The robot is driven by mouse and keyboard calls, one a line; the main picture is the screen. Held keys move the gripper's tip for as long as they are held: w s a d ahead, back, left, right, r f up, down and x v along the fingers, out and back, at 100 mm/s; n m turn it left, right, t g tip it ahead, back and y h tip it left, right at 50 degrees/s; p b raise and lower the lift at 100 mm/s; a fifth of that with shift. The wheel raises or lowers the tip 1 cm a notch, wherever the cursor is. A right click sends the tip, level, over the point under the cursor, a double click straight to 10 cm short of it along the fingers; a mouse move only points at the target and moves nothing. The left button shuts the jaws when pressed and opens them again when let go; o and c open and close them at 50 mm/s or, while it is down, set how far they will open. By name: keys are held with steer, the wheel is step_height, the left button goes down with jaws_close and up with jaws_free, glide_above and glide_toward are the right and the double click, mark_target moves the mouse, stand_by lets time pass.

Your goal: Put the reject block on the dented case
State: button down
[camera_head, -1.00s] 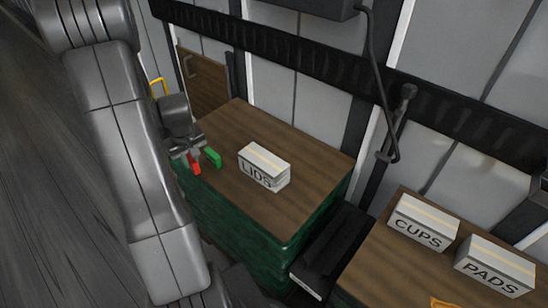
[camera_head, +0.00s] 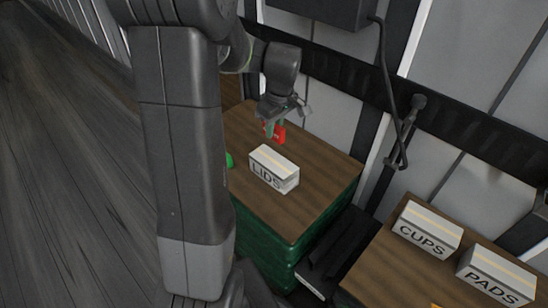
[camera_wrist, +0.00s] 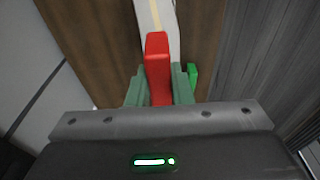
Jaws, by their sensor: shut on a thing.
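My gripper (camera_head: 272,122) is shut on a red block (camera_head: 279,135), held above the wooden top behind the case marked LIDS (camera_head: 274,170). In the wrist view the red block (camera_wrist: 158,60) stands out between the greenish fingers of my gripper (camera_wrist: 159,88), and the LIDS case (camera_wrist: 152,15) shows beyond it. The cases marked CUPS (camera_head: 428,229) and PADS (camera_head: 497,277) stand at the right. I see no lettering on the red block that names it reject, and I cannot tell for sure which case is dented.
A green block (camera_head: 229,160) lies on the wooden top (camera_head: 312,212), left of the LIDS case, partly hidden by my arm. The top sits on a green-wrapped stack (camera_head: 265,250). A cable (camera_head: 383,85) hangs at the wall. A second wooden top (camera_head: 385,262) carries CUPS and PADS.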

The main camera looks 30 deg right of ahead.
step_height(320, 180, down, 10)
steer(key=shift+r, duration=0.15)
steer(key=c, duration=1.3)
jaws_free()
steer(key=r, duration=0.4)
steer(key=s+r, duration=0.1)
steer(key=r, duration=0.7)
steer(key=shift+s+d, duration=0.25)
steer(key=shift+s, duration=0.1)
